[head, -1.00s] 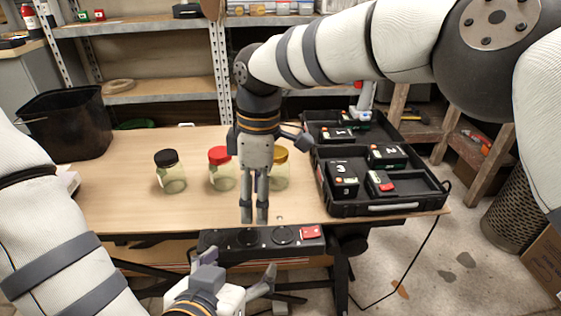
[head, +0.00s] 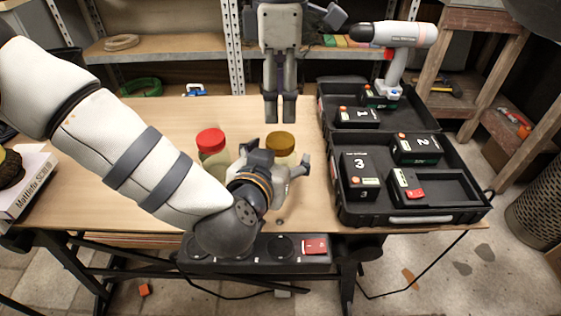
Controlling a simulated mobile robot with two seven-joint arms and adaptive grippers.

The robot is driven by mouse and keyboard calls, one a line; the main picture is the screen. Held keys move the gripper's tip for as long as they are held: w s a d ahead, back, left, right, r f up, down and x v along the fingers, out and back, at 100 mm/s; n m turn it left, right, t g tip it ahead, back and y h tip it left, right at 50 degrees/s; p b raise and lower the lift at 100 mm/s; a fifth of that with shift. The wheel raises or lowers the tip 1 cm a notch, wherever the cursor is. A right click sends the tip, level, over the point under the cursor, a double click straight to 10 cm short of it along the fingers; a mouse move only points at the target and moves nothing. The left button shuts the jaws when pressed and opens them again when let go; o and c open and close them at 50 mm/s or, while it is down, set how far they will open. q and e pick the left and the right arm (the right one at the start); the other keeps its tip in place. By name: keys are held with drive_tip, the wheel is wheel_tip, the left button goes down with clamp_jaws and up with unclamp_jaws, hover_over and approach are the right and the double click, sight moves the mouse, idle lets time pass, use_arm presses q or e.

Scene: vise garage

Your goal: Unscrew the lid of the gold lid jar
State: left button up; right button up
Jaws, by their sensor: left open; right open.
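The gold lid jar (head: 281,142) stands on the workbench, right of the red-lidded jar, with its gold lid on top. Its lower glass is hidden behind my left gripper. My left gripper (head: 276,158) is open at the near side of this jar, with its fingers reaching toward the jar body. I cannot tell whether they touch it. My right gripper (head: 280,112) is open and empty, fingers pointing down, above and beyond the gold lid in the picture.
A red-lidded jar (head: 211,141) stands close to the left, partly behind my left arm. An open black case (head: 410,216) with numbered boxes is on the right. A black unit with a red block (head: 315,246) sits below the bench's front edge.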

use_arm(q)
drive_tip(key=shift+x, duration=0.95)
